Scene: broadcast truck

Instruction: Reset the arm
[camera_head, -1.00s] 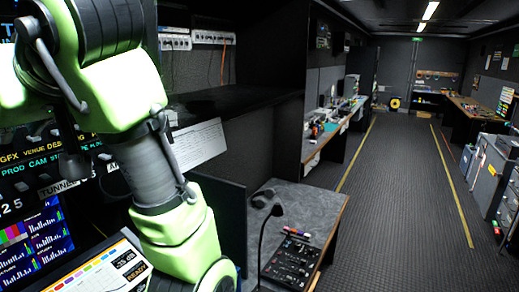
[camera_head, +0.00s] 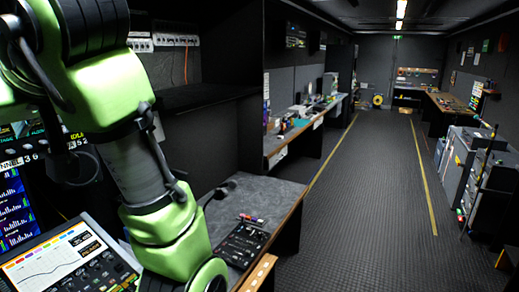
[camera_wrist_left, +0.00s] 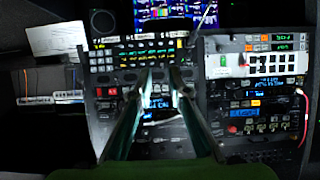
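My left arm (camera_head: 110,90), green and grey, comes in from the left in the head view and bends down to the bottom edge. Its gripper is outside that view. In the left wrist view my left gripper (camera_wrist_left: 159,76) shows two long fingers with a gap between them. Nothing is held between them. Behind the fingers is a rack of dark panels with a keypad (camera_wrist_left: 102,60) and lit displays. I cannot tell whether the fingertips touch the panel. My right arm and gripper are not in view.
A grey desk (camera_head: 265,195) with a small control box (camera_head: 242,245) stands right of my arm. A tilted console screen (camera_head: 55,262) is close at lower left. The aisle floor (camera_head: 370,200) is clear. Grey cases (camera_head: 455,165) line the right side.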

